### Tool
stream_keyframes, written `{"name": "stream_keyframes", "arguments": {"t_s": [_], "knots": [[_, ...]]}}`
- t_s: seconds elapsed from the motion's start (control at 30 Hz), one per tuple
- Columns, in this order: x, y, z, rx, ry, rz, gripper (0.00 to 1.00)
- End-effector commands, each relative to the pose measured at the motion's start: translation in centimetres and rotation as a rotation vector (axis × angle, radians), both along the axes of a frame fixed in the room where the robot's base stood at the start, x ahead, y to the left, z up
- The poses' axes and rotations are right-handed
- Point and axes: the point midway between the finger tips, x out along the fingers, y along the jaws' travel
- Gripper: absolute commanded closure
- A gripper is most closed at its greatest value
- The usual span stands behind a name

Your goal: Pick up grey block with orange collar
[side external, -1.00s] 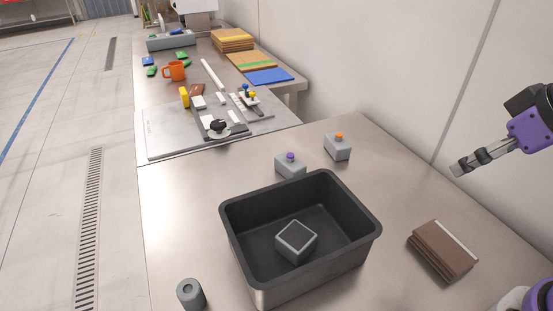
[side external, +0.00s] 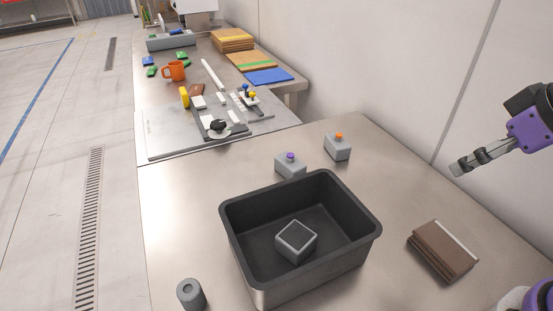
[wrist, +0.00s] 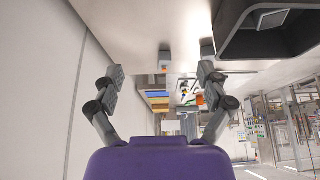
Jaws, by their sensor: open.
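The grey block with an orange collar (side external: 338,150) stands on the steel table near its back edge, with the orange part on top. My gripper (side external: 459,168) is in the air to its right, close to the wall, open and empty, well apart from the block. In the wrist view, the fingers are spread, with two grey blocks beyond them.
A similar grey block with a purple top (side external: 290,167) stands to the left, beside the dark bin (side external: 236,232). The bin holds a grey cube (side external: 296,242). A grey cylinder (side external: 190,294) and a brown stack (side external: 442,250) flank the bin. The wall (side external: 400,70) borders the table.

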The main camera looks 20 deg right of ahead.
Motion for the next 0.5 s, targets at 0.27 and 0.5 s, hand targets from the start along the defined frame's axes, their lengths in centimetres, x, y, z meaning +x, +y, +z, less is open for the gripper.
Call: {"name": "stream_keyframes", "arguments": {"t_s": [0.27, 0.5], "knots": [[1.1, 0.0, 0.3, 0.0, 0.002, 0.0, 0.13], [9.8, 0.1, 0.7, 0.0, -0.001, 0.0, 0.13]]}}
